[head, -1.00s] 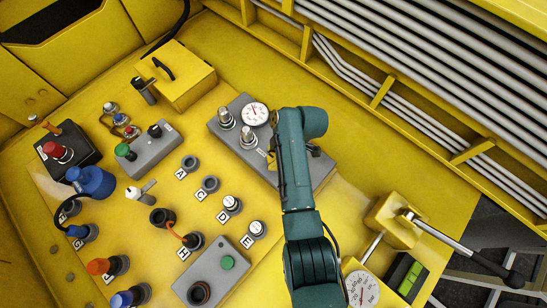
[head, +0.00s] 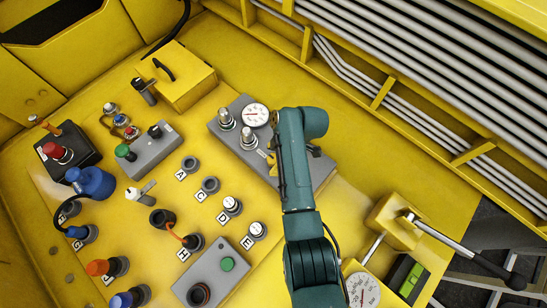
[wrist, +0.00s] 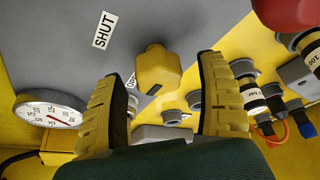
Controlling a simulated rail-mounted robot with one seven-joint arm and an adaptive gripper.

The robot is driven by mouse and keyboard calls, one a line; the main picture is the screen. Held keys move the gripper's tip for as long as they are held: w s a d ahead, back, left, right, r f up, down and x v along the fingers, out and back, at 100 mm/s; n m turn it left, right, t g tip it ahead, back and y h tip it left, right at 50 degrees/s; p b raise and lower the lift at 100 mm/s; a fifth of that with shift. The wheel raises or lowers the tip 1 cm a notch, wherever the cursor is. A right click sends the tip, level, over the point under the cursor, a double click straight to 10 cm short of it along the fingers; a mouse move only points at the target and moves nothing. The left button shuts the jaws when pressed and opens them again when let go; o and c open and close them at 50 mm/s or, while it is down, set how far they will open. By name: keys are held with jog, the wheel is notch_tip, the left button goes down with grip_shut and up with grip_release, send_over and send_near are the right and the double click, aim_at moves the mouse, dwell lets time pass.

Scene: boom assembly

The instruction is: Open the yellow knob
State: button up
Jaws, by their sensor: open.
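The yellow knob (wrist: 157,70) shows in the wrist view, mounted on a grey panel (wrist: 200,25). A label reading SHUT (wrist: 104,29) is on the panel to its upper left, and a second label beside the knob is partly hidden. My gripper (wrist: 165,85) is open, one finger on each side of the knob in the picture. Gaps show between the fingers and the knob, and I cannot tell how deep they reach. In the head view a small part of the yellow knob (head: 272,163) shows beside my arm, which hides most of it.
A round gauge (wrist: 49,110) is left of my gripper in the wrist view. Capped fittings (head: 226,118) stand on the grey panel (head: 262,170) in the head view. A long lever (head: 460,248) is at right, and several coloured connectors crowd the lower left.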

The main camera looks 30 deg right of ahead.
jog(key=v, duration=1.1)
jog(key=shift+d+r, duration=0.25)
jog(key=shift+r, duration=0.1)
jog(key=shift+a, duration=0.1)
